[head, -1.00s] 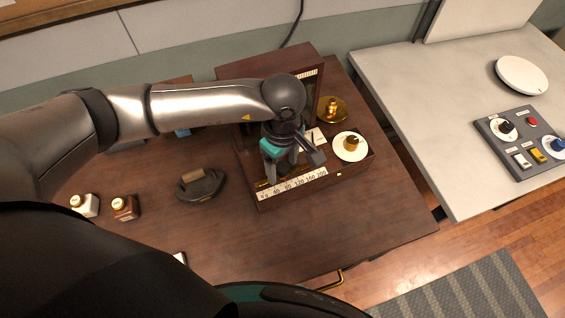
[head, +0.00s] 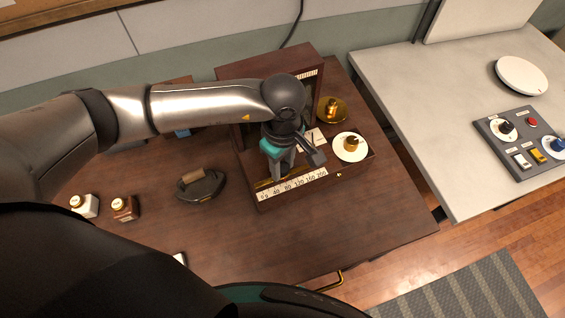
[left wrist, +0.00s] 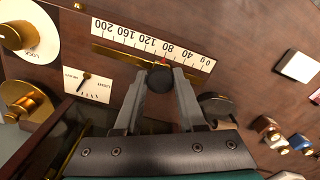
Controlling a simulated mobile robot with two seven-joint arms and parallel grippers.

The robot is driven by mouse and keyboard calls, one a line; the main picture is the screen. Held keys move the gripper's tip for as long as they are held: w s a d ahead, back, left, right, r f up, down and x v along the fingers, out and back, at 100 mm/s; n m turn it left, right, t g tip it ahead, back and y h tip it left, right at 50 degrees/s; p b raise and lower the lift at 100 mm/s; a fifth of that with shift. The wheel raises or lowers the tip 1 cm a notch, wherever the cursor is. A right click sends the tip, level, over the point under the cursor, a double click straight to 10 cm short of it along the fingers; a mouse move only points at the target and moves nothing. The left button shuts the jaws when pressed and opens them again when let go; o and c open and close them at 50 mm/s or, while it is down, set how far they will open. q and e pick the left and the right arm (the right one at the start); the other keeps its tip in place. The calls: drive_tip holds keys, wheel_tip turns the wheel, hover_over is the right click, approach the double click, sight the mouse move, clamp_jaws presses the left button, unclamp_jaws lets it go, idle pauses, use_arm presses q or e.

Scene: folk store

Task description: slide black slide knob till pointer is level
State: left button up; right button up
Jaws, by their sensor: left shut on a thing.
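The wooden balance box (head: 258,205) stands on the brown table, with a white number strip (head: 292,184) along its front. The strip also shows in the left wrist view (left wrist: 150,44), running from 0 to 200. My left gripper (head: 281,178) is over the strip's inner side. In the left wrist view its fingers are shut on the black slide knob (left wrist: 160,79), one on each side. A small red mark (left wrist: 164,60) by the knob is close to 80. The white pointer card (left wrist: 87,84) has a short dark needle; its exact angle is too small to tell. My right gripper is out of view.
A white dial with a brass knob (head: 351,146) and a brass weight on a dish (head: 332,107) stand at the box's right. A dark iron (head: 201,186) and two small bottles (head: 124,207) are on the table at left. A control panel (head: 524,142) lies on the grey table.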

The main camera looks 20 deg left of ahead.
use_arm(q)
drive_tip(key=shift+w+d, duration=0.1)
drive_tip(key=shift+w+d+b, duration=0.8)
drive_tip(key=shift+d+b, duration=0.05)
drive_tip(key=shift+d, duration=0.15)
drive_tip(key=o, duration=1)
drive_tip(key=shift+r, duration=0.1)
wheel_tip(320, 180, up, 7)
drive_tip(key=p, duration=0.4)
idle(0.4)
